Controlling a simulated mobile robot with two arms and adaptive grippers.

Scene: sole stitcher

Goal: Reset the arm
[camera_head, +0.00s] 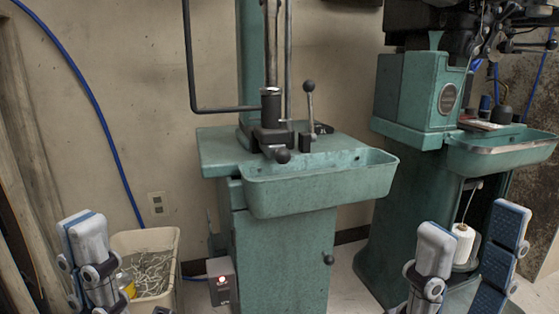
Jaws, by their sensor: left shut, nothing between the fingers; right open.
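My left gripper (85,228) is at the lower left, pointing up, with its fingers together and nothing held between them. It is in front of a cream bin and left of the green machine (285,255). My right gripper (471,238) is at the lower right, open, its two blue-padded fingers spread apart with nothing held. It is in front of the second green machine (405,195). The nearer machine has a trough (325,185) at its front and an upright lever with a black ball knob (309,87) on its top.
The cream bin (155,240) holds pale tangled scraps. A small box with a red light (222,283) is at the machine's lower left. A white thread spool (462,243) shows between my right fingers. A blue hose (92,100) runs down the wall. Wooden boards (25,170) lean at far left.

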